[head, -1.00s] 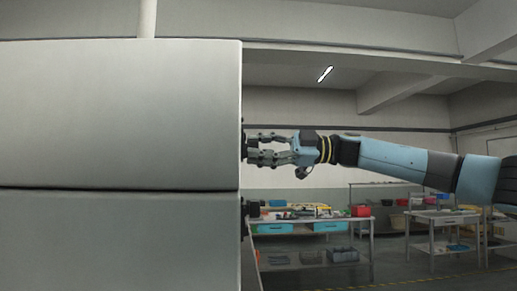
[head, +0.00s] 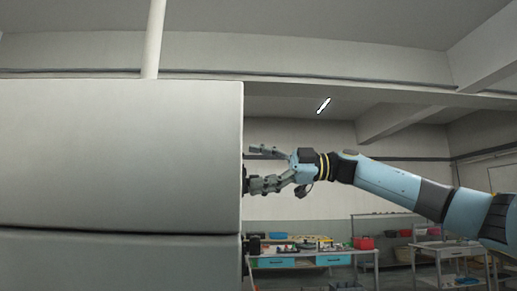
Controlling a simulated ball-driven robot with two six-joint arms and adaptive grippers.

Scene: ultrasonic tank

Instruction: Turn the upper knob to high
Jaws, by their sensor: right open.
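The tank (head: 115,155) is a large pale grey cabinet that fills the left half of the head view, with a horizontal seam low down. The upper knob (head: 245,180) shows edge-on as a dark shape on the cabinet's right-hand face. A lower knob (head: 246,244) shows as a dark shape below it, partly against the background. My right gripper (head: 257,168) is open and points left at that face, its fingertips close to the upper knob. I cannot tell whether they touch it. The knob's marks and setting are hidden. My left gripper is not in view.
Behind the cabinet stands a workbench (head: 297,262) with blue drawers and several small items. A second table (head: 446,250) and a red bin (head: 364,243) are further right. The space around my right arm is clear.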

